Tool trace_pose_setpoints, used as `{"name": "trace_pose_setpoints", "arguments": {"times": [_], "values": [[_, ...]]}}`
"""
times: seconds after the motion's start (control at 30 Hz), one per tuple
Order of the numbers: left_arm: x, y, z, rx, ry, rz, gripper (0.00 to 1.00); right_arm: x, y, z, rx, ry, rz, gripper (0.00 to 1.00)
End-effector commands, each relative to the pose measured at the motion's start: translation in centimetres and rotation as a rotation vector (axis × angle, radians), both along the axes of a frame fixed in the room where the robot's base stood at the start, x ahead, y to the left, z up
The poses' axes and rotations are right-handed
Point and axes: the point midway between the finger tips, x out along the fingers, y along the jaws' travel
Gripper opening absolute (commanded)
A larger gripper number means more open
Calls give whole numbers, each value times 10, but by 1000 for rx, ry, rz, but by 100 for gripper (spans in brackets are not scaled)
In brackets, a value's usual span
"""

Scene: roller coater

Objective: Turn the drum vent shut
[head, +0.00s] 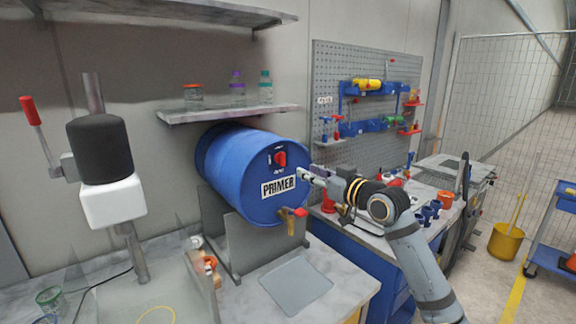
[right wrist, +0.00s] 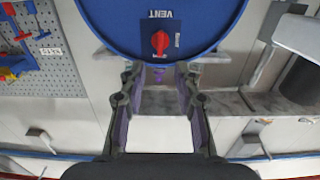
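The blue drum (head: 240,180) lies on its side in a grey cradle, its round face with the PRIMER label turned outward. The drum vent is a red knob (head: 280,158) on a dark plate high on that face. The knob (right wrist: 160,42) also shows in the right wrist view under the word VENT, which appears upside down. My right gripper (head: 308,173) is just right of the drum face, apart from the knob. In the right wrist view its fingers (right wrist: 158,82) are spread and empty, with the knob beyond them. My left gripper is not in view.
A tap with a red handle (head: 300,212) sticks out low on the drum face. A shelf with bottles (head: 228,113) hangs above the drum. A pegboard (head: 335,75) stands behind the right bench. A press-like machine (head: 108,170) with a red-handled lever stands left.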

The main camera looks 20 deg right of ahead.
Motion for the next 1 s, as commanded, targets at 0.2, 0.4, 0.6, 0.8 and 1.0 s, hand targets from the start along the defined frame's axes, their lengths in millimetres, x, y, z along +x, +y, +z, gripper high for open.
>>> {"name": "trace_pose_setpoints", "arguments": {"times": [0.2,0.4,0.6,0.8,1.0], "values": [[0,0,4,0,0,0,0,5,0,9,11,-12,2,32],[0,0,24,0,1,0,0,37,12,13,15,-9,3,32],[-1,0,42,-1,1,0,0,76,28,11,11,-8,3,32],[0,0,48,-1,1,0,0,97,34,7,8,-9,1,32],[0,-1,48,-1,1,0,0,99,35,5,5,-10,1,32]]}}
